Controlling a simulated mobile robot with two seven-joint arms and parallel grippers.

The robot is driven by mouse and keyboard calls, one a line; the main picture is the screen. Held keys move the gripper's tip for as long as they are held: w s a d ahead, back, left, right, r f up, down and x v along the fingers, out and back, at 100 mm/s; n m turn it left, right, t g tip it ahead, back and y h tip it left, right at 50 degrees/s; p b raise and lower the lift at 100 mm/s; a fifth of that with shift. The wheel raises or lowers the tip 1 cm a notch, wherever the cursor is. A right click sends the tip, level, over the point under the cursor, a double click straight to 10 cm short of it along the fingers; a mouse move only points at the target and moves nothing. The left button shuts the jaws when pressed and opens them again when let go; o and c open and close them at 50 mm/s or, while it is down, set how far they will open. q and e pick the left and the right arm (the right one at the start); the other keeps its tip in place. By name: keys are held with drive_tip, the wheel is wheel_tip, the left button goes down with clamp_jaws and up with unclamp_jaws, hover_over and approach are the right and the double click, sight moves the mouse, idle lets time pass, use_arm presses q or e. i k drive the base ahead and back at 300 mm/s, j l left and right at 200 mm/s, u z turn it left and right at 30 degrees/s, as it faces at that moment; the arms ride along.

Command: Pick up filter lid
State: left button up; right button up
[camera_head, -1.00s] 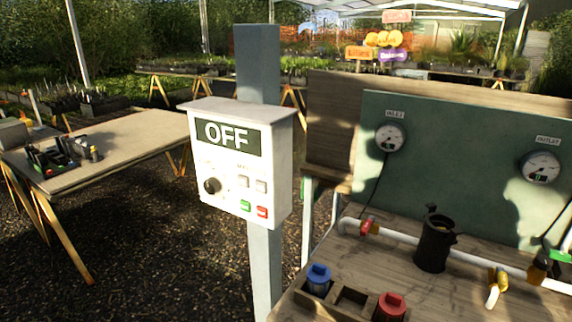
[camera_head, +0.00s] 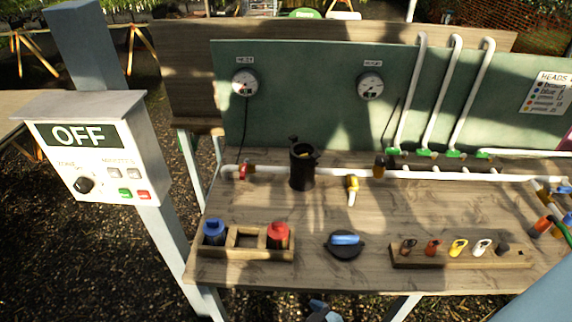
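A round black lid with a blue bar handle (camera_head: 345,243) lies on the wooden bench (camera_head: 330,205), near its front edge and right of the middle of the front row; it looks like the filter lid. The black filter housing (camera_head: 302,168) stands upright on the white pipe behind it, to the left, and its top looks open.
A wooden tray (camera_head: 246,254) holds a blue-topped (camera_head: 214,231) and a red-topped cartridge (camera_head: 279,235) left of the lid. A wooden rack (camera_head: 460,260) with several coloured fittings lies to its right. The control box (camera_head: 95,148) reading OFF stands at left. Bare bench surrounds the lid.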

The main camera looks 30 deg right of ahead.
sight(344, 244)
drive_tip(key=z, duration=1.4)
